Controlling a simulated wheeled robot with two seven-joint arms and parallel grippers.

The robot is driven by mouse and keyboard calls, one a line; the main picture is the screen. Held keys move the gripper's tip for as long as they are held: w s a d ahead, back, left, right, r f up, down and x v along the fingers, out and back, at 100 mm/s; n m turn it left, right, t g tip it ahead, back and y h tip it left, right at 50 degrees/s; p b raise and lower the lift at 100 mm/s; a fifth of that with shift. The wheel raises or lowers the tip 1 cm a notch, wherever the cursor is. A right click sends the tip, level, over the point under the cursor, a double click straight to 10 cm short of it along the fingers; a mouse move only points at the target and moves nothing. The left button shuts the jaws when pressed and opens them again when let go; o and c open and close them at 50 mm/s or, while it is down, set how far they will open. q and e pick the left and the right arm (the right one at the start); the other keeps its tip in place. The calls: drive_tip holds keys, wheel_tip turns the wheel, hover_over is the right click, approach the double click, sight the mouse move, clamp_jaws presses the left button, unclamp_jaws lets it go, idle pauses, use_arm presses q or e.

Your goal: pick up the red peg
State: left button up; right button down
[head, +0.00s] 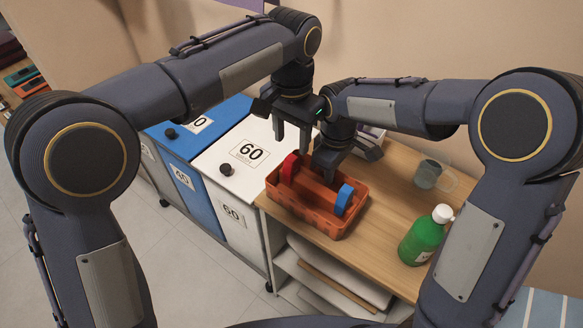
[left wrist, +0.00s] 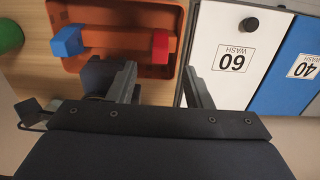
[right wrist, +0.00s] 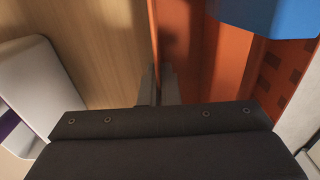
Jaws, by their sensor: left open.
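The red peg (head: 289,167) stands at the left end of the orange basket's handle. It also shows in the left wrist view (left wrist: 160,48). The blue peg (head: 344,199) is at the other end of the handle, and shows in the right wrist view (right wrist: 262,14). My left gripper (head: 291,143) is open and empty, just above the red peg. My right gripper (right wrist: 158,88) has its fingers close together on either side of the orange basket's (right wrist: 154,45) thin wall. In the head view, it is at the basket's back side.
The basket stands on a wooden table (head: 393,190). A green bottle (head: 425,237) and a clear cup (head: 428,173) stand right of it. White and blue wash bins, the white one marked 60 (head: 243,134), stand left. My two grippers are close together over the basket.

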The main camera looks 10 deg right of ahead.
sight(291, 157)
use_arm(q)
drive_tip(key=shift+f, duration=3.6)
clamp_jaws()
wheel_tip(291, 157, up, 18)
use_arm(e)
drive_tip(key=c, duration=2.1)
unclamp_jaws()
drive_tip(key=o, duration=0.5)
